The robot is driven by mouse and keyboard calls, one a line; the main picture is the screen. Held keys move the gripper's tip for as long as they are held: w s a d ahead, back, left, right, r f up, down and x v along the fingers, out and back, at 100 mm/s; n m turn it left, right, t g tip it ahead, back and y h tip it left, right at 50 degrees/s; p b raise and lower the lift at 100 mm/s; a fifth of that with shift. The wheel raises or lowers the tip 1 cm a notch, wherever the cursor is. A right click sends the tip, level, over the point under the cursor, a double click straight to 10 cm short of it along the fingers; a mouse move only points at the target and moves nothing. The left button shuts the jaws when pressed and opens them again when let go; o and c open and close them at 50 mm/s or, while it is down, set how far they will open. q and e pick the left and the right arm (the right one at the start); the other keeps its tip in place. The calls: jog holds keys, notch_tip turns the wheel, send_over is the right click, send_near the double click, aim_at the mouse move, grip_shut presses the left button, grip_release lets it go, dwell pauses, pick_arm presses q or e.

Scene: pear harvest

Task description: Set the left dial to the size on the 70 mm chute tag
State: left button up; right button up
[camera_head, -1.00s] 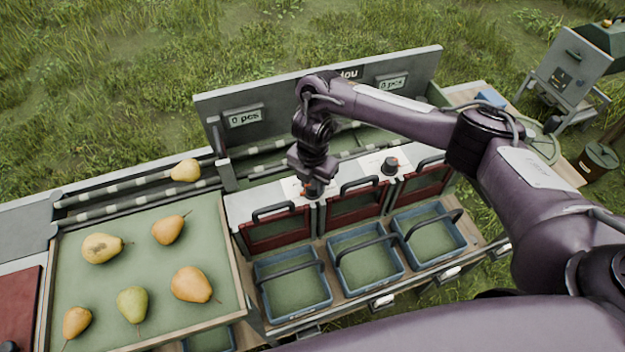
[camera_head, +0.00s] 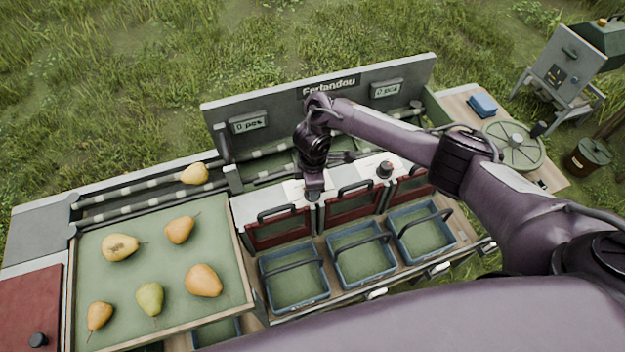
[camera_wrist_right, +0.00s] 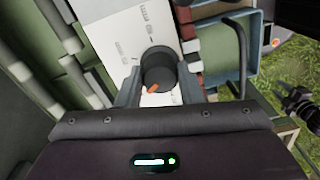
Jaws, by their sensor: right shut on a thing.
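The left dial (camera_wrist_right: 158,68) is a dark round knob with an orange pointer on a white panel with small printed marks. My right gripper (camera_wrist_right: 157,88) has its fingers on both sides of the knob and is shut on it. The pointer faces the lower left in the wrist view. In the head view the right gripper (camera_head: 314,192) hides the left dial. The right dial (camera_head: 385,169) stands free on its panel. The marks and chute tags are too small to read.
Red chute doors (camera_head: 278,230) with dark handles stand below the panels. Blue crates (camera_head: 293,304) stand in front of them. A green tray (camera_head: 96,252) with several pears is at the left, and one pear (camera_head: 193,174) lies on the rollers behind it.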

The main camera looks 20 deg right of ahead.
jog(key=shift+r+m+p, duration=0.1)
jog(key=shift+m+p, duration=0.25)
jog(key=shift+m, duration=0.55)
jog(key=m, duration=0.2)
jog(key=shift+m, duration=0.4)
jog(key=m, duration=0.4)
jog(key=shift+m, duration=1.7)
jog(key=o, duration=0.7)
